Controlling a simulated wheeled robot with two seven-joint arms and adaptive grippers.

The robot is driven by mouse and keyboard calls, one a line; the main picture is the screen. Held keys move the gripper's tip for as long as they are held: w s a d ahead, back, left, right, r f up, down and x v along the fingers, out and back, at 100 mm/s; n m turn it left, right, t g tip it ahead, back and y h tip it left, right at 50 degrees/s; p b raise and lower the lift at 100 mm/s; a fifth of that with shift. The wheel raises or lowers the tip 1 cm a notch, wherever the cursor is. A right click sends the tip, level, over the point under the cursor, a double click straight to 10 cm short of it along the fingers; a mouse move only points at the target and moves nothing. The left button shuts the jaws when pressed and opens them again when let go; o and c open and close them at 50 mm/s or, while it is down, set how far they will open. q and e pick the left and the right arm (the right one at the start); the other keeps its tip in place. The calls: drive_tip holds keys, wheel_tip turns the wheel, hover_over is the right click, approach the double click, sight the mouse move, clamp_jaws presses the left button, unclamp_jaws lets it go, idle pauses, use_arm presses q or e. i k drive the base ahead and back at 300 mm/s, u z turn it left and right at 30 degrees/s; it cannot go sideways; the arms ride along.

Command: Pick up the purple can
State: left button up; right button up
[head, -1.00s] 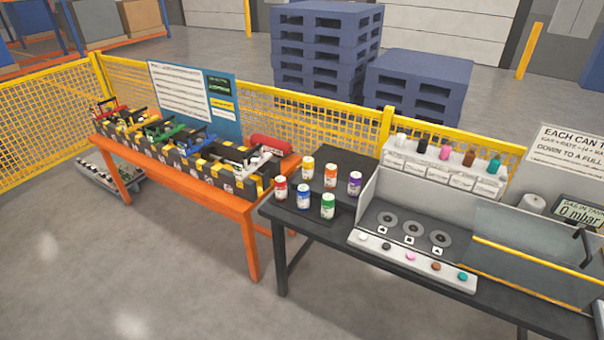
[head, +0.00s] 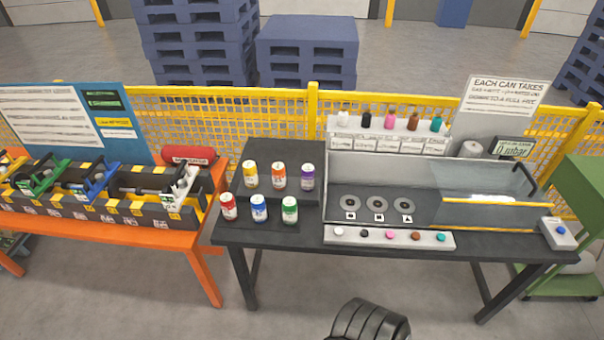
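The purple can (head: 307,177) stands upright on the raised back step at the left part of the black table (head: 290,238). It is the rightmost of the back row, beside an orange can (head: 279,176) and a yellow can (head: 250,174). In front stand a red can (head: 228,206), a blue can (head: 259,208) and a green can (head: 290,210). A dark ribbed part, likely of my own arm, shows at the bottom edge. Neither gripper's fingers are in view.
A grey station (head: 388,236) with three round pads and several coloured knobs stands right of the cans. An orange table (head: 205,265) with clamps and a red cylinder (head: 188,155) is at the left. A yellow mesh fence (head: 275,115) runs behind. The floor in front is clear.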

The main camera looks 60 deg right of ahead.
sight(308, 170)
drive_tip(key=z, duration=0.55)
drive_tip(key=i, duration=0.9)
drive_tip(key=z, duration=0.8)
